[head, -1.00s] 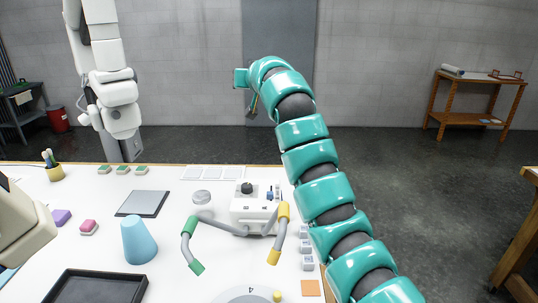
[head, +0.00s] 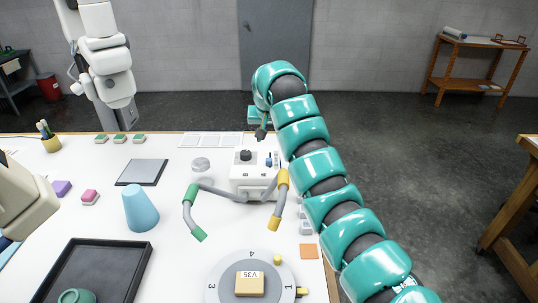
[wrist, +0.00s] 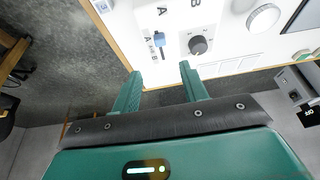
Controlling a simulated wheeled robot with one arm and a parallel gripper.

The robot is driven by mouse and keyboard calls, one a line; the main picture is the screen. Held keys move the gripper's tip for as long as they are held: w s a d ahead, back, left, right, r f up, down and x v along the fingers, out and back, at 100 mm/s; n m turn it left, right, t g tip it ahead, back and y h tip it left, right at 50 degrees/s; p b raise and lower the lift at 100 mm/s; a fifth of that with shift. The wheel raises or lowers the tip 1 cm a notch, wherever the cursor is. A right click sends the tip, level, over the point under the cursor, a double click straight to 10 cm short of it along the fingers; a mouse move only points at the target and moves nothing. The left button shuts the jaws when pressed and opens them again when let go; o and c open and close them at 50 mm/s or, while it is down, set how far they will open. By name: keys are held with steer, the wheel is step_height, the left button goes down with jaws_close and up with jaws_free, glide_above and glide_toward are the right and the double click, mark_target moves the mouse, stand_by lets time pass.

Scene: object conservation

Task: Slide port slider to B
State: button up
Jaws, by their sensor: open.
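The white control box (head: 254,185) stands on the white table, with a black knob on top. Its small blue slider (head: 268,160) is at the box's right side. In the wrist view the blue slider (wrist: 158,39) sits on a narrow track beside the black knob (wrist: 198,45), with letters A and B printed nearby. Which end the slider is at is hard to tell. My gripper (wrist: 160,71) is open and empty, its fingers apart, short of the slider in the picture. In the head view my gripper (head: 262,132) hangs just beyond the box, partly hidden by my arm.
Two bent grey arms with green (head: 196,233) and yellow (head: 275,223) ends reach forward from the box. A clear round dish (head: 201,165) is left of it. A numbered turntable (head: 225,280) carries a block marked V35 (head: 249,284).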

mark_target(269, 159)
steer(key=p+x, duration=0.4)
steer(key=x, duration=0.6)
steer(key=shift+w+a, duration=0.1)
steer(key=shift+w+f, duration=0.35)
steer(key=shift+f, duration=0.2)
steer(key=shift+p+x, duration=0.55)
steer(key=shift+x, duration=0.25)
jaws_close()
